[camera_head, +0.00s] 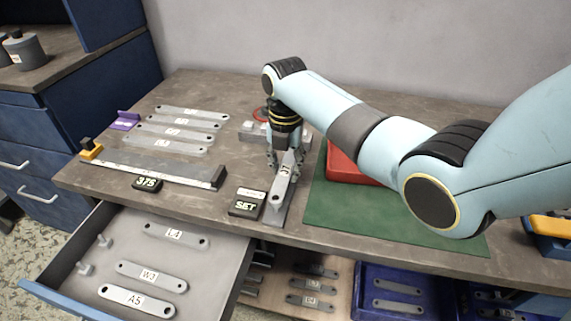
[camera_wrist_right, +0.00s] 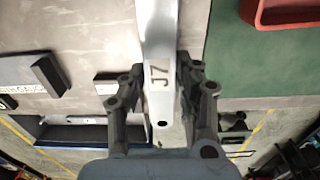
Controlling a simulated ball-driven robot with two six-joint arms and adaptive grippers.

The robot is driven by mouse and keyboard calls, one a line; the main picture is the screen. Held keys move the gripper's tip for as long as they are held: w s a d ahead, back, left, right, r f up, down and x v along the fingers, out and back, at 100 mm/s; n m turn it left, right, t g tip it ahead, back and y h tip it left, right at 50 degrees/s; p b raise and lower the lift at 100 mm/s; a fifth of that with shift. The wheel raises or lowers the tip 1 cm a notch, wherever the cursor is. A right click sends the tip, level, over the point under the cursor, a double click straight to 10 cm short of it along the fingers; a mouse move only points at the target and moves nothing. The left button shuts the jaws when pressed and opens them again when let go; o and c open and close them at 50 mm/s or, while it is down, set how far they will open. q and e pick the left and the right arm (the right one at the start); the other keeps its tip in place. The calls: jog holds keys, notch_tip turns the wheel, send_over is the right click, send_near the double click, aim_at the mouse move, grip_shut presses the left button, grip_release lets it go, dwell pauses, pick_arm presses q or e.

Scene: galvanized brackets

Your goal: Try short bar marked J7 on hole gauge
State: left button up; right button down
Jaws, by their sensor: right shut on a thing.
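The short bar marked J7 (camera_head: 283,186) is a grey metal link with a hole near its front end. My right gripper (camera_head: 284,160) is shut on it and holds it lengthwise toward the table's front edge. A grey plate, apparently the hole gauge (camera_head: 272,215), lies under and beside the bar, next to a black SET box (camera_head: 246,203). The bar covers much of it, so I cannot tell whether they touch. My left gripper is not in view.
Several bars (camera_head: 180,125) lie at the back left, behind a long steel rule (camera_head: 150,168) with a 375 display (camera_head: 146,184). A green mat (camera_head: 335,205) with a red tray (camera_head: 345,170) is at right. An open drawer (camera_head: 205,275) holds labelled bars.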

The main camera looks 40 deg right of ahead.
jog(key=shift+f+b, duration=0.9)
jog(key=shift+f, duration=0.55)
dwell(2.1)
jog(key=c, duration=0.9)
grip_release()
notch_tip(320, 180, up, 12)
jog(key=shift+r, duration=0.1)
jog(key=shift+s, duration=0.1)
